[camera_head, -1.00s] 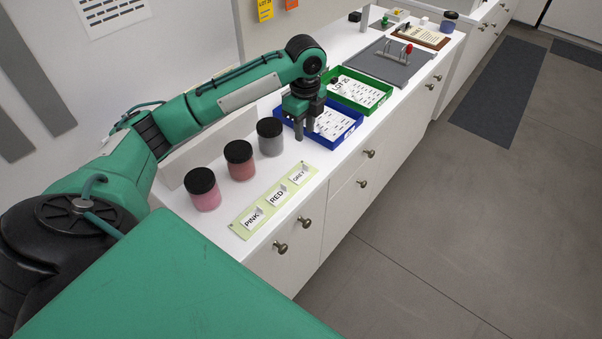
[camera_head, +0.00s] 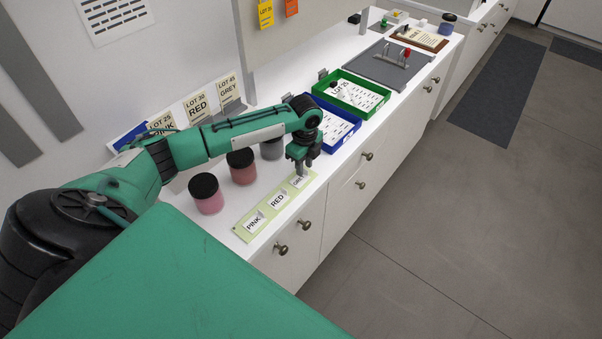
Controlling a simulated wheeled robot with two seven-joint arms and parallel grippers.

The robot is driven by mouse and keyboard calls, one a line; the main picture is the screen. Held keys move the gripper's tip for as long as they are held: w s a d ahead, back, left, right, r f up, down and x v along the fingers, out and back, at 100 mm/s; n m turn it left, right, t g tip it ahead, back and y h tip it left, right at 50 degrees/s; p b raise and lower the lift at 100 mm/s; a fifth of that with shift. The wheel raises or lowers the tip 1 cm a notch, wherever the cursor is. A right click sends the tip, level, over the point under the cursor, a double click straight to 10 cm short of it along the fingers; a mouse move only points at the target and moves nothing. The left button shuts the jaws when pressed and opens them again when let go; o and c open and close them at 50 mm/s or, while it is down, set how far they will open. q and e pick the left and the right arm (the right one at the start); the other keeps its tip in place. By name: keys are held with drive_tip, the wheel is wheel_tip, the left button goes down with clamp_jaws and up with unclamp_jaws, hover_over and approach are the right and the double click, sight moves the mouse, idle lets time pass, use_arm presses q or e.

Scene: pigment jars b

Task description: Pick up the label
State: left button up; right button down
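A pale green strip (camera_head: 263,217) lies near the counter's front edge. It bears three small white labels: PINK (camera_head: 255,222), RED (camera_head: 278,200) and GREY (camera_head: 299,182). My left gripper (camera_head: 300,172) points down at the GREY label, at the strip's far end. Its fingertips partly cover that label; whether they touch it, and whether they are apart or closed, I cannot tell. Behind the strip stand a pink jar (camera_head: 208,200), a red jar (camera_head: 242,172) and a grey jar (camera_head: 271,150), all black-lidded. My arm partly covers the red and grey jars. My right gripper is out of view.
A blue tray (camera_head: 345,140) and a green tray (camera_head: 375,107) stand beyond the gripper. Lot cards for PINK, RED (camera_head: 197,107) and GREY (camera_head: 228,92) stand behind my arm. A grey mat (camera_head: 385,68) lies farther back.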

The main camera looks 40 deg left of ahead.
use_arm(q)
drive_tip(key=shift+f, duration=0.3)
clamp_jaws()
